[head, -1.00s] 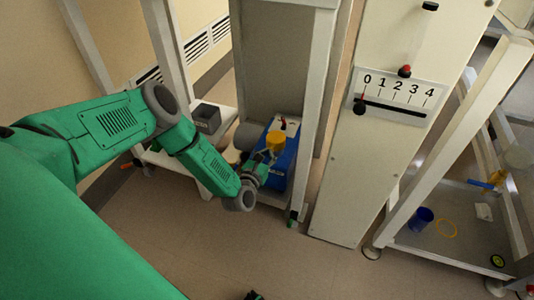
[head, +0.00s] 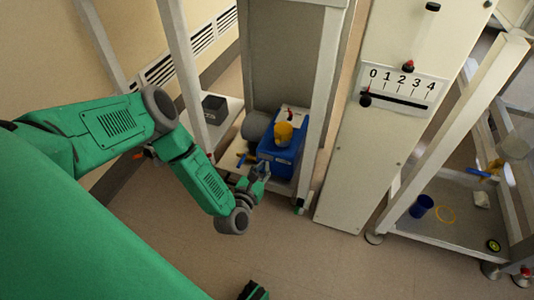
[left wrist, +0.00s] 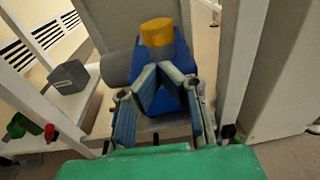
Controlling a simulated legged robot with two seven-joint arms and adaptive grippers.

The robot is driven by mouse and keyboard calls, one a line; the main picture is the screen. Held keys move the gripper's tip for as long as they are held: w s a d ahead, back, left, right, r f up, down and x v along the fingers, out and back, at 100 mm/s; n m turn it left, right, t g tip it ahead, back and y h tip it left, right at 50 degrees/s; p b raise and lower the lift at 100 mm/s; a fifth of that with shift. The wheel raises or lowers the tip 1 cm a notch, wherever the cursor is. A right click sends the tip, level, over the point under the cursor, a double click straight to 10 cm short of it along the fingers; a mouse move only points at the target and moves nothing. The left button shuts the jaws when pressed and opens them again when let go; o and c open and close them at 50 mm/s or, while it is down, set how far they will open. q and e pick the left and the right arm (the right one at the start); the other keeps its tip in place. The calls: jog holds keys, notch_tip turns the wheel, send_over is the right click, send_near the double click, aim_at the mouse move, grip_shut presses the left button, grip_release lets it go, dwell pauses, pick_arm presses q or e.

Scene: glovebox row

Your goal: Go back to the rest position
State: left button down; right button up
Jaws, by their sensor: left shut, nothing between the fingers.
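My left gripper (head: 262,170) is at the near side of a blue box (head: 285,157) with a yellow round top piece (head: 283,133). In the left wrist view the two fingers of my left gripper (left wrist: 160,70) come together at their tips with nothing between them. The blue box (left wrist: 150,102) and its yellow piece (left wrist: 157,32) show behind the fingertips; I cannot tell whether the fingers touch the box. My right gripper is not clearly seen; a small green and dark part of my body shows at the bottom of the head view.
A white panel with a 0 to 4 slider scale (head: 401,88) stands right of the box. A white post (head: 318,110) stands between them. A dark grey box (head: 214,108) sits on a shelf at left. The front floor is clear.

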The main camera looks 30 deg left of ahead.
pick_arm(q)
jog(key=s+d+f+m+g+h, duration=0.1)
jog(key=s+d+m+g+h, duration=0.25)
jog(key=d+m, duration=0.35)
jog(key=s+d+f+m+g+h, duration=0.1)
jog(key=s+d+m+g+h, duration=0.2)
jog(key=d+m, duration=0.45)
jog(key=s+m+g, duration=0.5)
jog(key=s+m, duration=0.6)
jog(key=s+a+r+m+g+y, duration=0.3)
jog(key=s+a+r+m+g, duration=0.25)
jog(key=s+a+m, duration=0.55)
notch_tip(320, 180, up, 15)
jog(key=m+p, duration=0.2)
jog(key=p, duration=1.3)
jog(key=shift+s+d+t, duration=0.25)
jog(key=shift+s+t, duration=0.05)
jog(key=shift+s, duration=0.1)
pick_arm(e)
notch_tip(320, 180, up, 15)
jog(key=shift+a, duration=0.2)
